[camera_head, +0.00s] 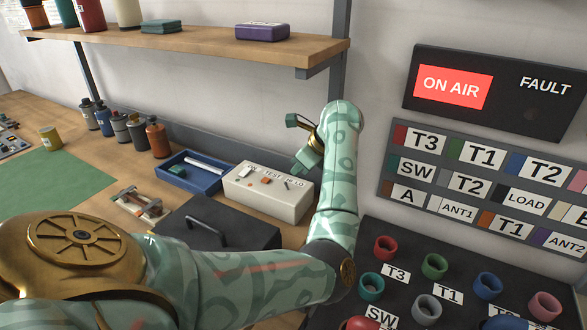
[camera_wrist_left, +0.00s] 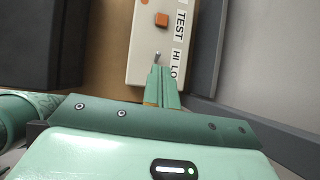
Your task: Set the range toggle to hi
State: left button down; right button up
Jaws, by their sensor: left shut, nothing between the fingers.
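The cream test box (camera_head: 262,198) stands on the wooden bench, with a white button, an orange button and a small metal range toggle (camera_head: 286,184) on top. In the left wrist view the box (camera_wrist_left: 145,28) shows the toggle (camera_wrist_left: 157,57) as a short silver lever beside the HI LO label (camera_wrist_left: 175,63). I cannot tell which way it leans. My left gripper (camera_head: 298,168) is above the box's right end. Its shut, empty fingers (camera_wrist_left: 161,70) appear just beside the toggle in the left wrist view; contact is unclear. My right gripper is not in view.
A blue tray (camera_head: 207,186) stands left of the box, and a black case with a handle (camera_head: 192,220) lies in front. A wooden shelf (camera_head: 200,50) is overhead. A dark panel with coloured rings (camera_head: 400,300) is at the right.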

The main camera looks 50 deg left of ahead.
pick_arm(q)
jog(key=p+v, duration=0.1)
jog(key=v, duration=0.7)
jog(key=shift+d+r, duration=0.1)
